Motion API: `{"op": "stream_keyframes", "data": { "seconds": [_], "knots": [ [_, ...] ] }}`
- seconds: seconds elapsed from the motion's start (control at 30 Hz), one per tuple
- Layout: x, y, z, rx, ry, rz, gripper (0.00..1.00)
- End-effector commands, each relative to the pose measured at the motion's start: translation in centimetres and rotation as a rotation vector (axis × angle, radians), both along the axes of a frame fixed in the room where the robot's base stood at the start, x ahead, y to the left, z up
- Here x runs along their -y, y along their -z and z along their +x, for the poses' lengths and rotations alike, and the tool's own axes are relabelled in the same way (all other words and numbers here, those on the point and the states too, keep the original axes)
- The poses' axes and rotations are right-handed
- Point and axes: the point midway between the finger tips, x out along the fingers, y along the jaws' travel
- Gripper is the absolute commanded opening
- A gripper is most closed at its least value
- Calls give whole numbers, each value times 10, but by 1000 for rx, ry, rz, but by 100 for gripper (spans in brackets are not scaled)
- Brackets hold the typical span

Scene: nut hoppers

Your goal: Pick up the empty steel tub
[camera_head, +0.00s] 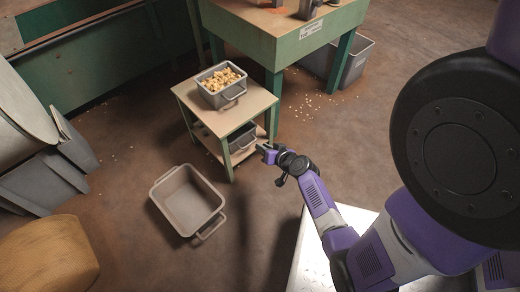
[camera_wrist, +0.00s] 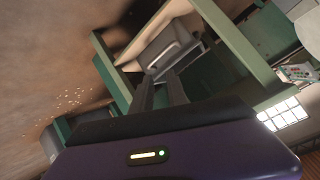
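A grey steel tub (camera_head: 243,134) sits on the lower shelf of a small stand, partly hidden by the top board and a leg; I cannot see all of its inside. It also shows in the wrist view (camera_wrist: 163,42), with its handle facing me. My gripper (camera_head: 266,150) is just to the right of the stand, level with the lower shelf. In the wrist view, my gripper (camera_wrist: 160,82) is open, with its two dark fingers apart and pointing at the handle. Nothing is seen held. Another empty pale grey tub (camera_head: 173,190) lies on the floor.
A tub of nuts (camera_head: 219,97) stands on the stand's top (camera_head: 186,91). The stand's green legs (camera_head: 227,160) frame the shelf closely. A green bench (camera_head: 255,43) stands behind, with a grey bin (camera_head: 356,66) beside it. Open floor lies in front.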

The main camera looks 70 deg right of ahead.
Motion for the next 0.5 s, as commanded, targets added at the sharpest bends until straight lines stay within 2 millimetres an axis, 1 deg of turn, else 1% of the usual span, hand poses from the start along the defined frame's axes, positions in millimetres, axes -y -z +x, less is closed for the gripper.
{"op": "stream_keyframes", "data": {
  "seconds": [0.03, 0.1, 0.23, 0.3, 0.4, 0.5],
  "knots": [
    [11, 1, 2, 57, 59, 71, 19],
    [20, 3, 5, 140, 137, 181, 19],
    [27, 10, 10, 279, 267, 384, 19],
    [27, 15, 14, 341, 323, 486, 19],
    [19, 22, 18, 408, 388, 611, 19],
    [14, 25, 19, 454, 438, 696, 19]
  ]
}}
